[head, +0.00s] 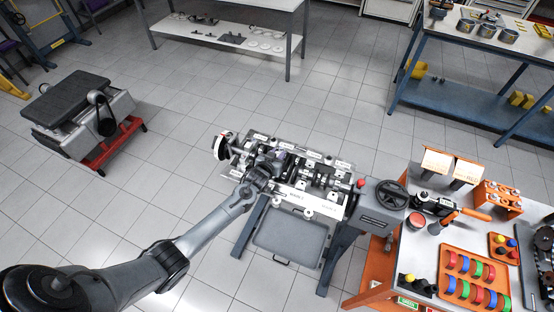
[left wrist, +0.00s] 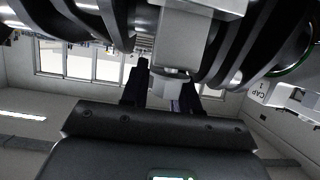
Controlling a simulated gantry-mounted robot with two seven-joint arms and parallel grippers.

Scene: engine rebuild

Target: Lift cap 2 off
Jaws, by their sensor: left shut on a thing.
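The engine block (head: 325,205) is on a stand in the middle of the head view, with its crankshaft and caps on top. My left gripper (head: 268,165) is over the left part of the block. In the left wrist view, the left gripper (left wrist: 163,92) is shut on a pale grey metal cap (left wrist: 180,45), taken as cap 2. Its label is hidden. Dark crankshaft webs (left wrist: 245,40) flank it on both sides. I cannot tell whether it is seated or raised. The cap 1 tag (left wrist: 258,92) shows at the right of the wrist view. My right gripper is not in view.
A handwheel (head: 391,194) sits at the block's right end. A drip tray (head: 290,238) hangs below the block.

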